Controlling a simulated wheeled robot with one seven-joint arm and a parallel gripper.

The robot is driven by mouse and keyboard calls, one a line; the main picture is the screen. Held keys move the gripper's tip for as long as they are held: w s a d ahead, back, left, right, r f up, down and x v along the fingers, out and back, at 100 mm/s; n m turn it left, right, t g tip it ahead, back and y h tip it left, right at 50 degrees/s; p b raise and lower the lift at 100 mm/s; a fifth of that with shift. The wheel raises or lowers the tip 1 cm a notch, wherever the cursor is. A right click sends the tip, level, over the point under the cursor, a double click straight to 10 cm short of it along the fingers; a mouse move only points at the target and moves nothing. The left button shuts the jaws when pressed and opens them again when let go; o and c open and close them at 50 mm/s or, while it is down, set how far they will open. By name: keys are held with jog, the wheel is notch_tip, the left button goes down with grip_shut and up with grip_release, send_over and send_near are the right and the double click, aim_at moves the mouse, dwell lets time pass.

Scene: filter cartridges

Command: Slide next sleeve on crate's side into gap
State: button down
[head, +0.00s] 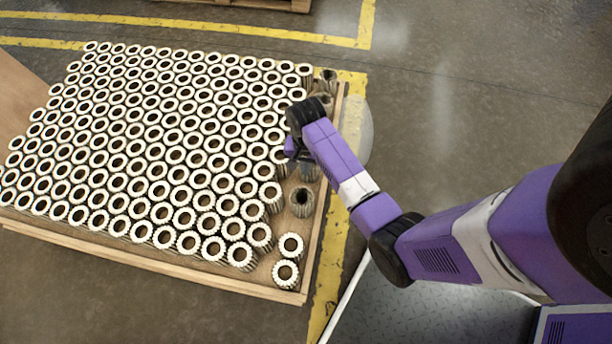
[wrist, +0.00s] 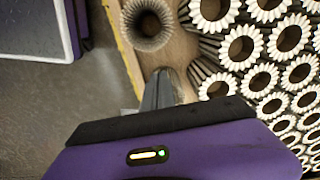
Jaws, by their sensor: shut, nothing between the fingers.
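Many pleated sleeves with pale end rings stand upright in packed rows (head: 150,130) on a low-edged wooden board (head: 150,262). On the right, a darker sleeve (head: 302,201) stands apart in a bare strip; a dark sleeve (wrist: 150,22) also shows at the top of the wrist view. Two pale sleeves (head: 291,245) (head: 285,273) stand at the near right corner. My gripper (wrist: 162,82) is shut and empty, pointing down over the bare strip beside the packed sleeves. In the head view my arm partly hides it. I cannot tell whether the fingers touch a sleeve.
More dark sleeves (head: 328,78) stand at the far right corner. The wooden rim (head: 322,215) runs along the right side. A brown panel (head: 18,95) stands at the left. Yellow floor lines (head: 200,26) and open concrete lie around the board.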

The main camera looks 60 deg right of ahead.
aim_at(306, 182)
notch_tip(306, 182, down, 10)
jog(key=b, duration=0.3)
jog(key=shift+f+b, duration=0.2)
jog(key=shift+b, duration=0.2)
jog(key=shift+d, duration=0.1)
jog(key=w+d+b, duration=0.1)
jog(key=d, duration=0.3)
jog(key=w+d, duration=0.2)
jog(key=d, duration=0.2)
jog(key=w+d+b, duration=0.1)
jog(key=d, duration=0.3)
jog(key=shift+w+d+b, duration=0.15)
jog(key=shift+w+b, duration=0.1)
jog(key=shift+b, duration=0.1)
jog(key=shift+r, duration=0.15)
notch_tip(306, 182, up, 20)
jog(key=p, duration=1.9)
